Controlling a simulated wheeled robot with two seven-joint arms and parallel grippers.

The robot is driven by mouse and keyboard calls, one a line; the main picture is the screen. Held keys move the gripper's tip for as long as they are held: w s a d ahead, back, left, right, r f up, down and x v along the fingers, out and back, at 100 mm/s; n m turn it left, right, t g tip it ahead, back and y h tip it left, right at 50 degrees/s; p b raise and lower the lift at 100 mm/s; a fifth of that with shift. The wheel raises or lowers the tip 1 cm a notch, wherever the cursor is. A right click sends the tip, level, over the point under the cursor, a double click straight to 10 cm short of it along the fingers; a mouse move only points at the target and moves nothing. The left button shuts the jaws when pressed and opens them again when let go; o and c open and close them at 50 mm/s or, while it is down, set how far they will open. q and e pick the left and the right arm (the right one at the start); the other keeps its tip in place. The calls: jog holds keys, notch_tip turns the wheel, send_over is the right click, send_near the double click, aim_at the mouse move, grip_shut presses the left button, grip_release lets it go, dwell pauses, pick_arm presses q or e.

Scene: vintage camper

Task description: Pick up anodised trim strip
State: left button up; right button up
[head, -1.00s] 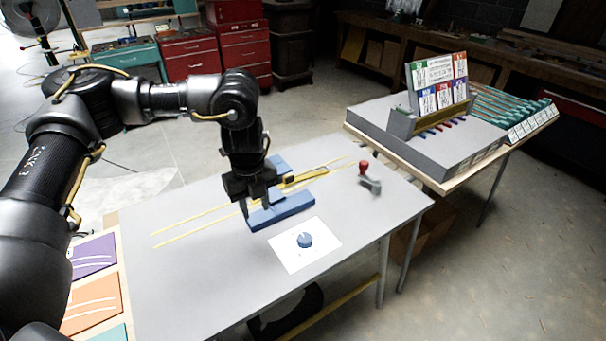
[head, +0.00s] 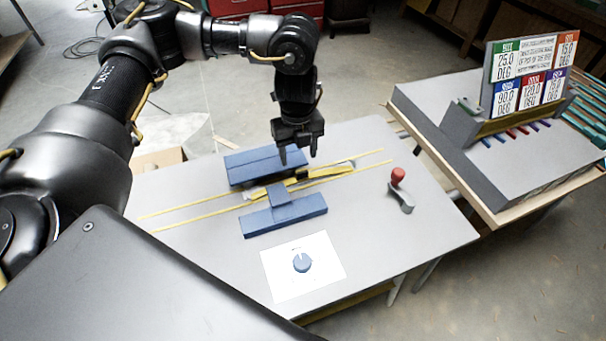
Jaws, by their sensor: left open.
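A gold-yellow strip (head: 338,169), which looks like the anodised trim strip, lies on the grey table between two long thin yellow lines. Its middle runs past a dark piece and a blue block fixture (head: 285,215), which hide part of it. My left gripper (head: 298,156) points down with its two fingers apart, above the strip near the dark piece. Nothing shows between the fingers. I cannot tell the exact height of the fingertips over the strip. My right gripper is not in view.
A blue bar (head: 252,166) lies behind the strip. A second table (head: 520,205) at the right holds a grey block and angle signs. The table's left part is clear.

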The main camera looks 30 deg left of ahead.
aim_at(303, 173)
pick_arm(q)
jog(key=f, duration=0.1)
jog(key=w+f, duration=0.1)
jog(key=f, duration=0.1)
jog(key=shift+w+f, duration=0.2)
jog(key=shift+w, duration=0.1)
jog(key=shift+w+f+p, duration=0.1)
jog(key=shift+f+p, duration=0.25)
jog(key=shift+f, duration=0.25)
notch_tip(303, 173, down, 3)
jog(key=shift+f, duration=0.15)
jog(key=shift+w+f, duration=0.15)
jog(key=shift+f, duration=0.3)
jog(key=shift+r, duration=0.1)
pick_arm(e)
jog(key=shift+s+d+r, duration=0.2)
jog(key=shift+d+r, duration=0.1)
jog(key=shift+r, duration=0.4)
pick_arm(q)
jog(key=shift+d, duration=0.1)
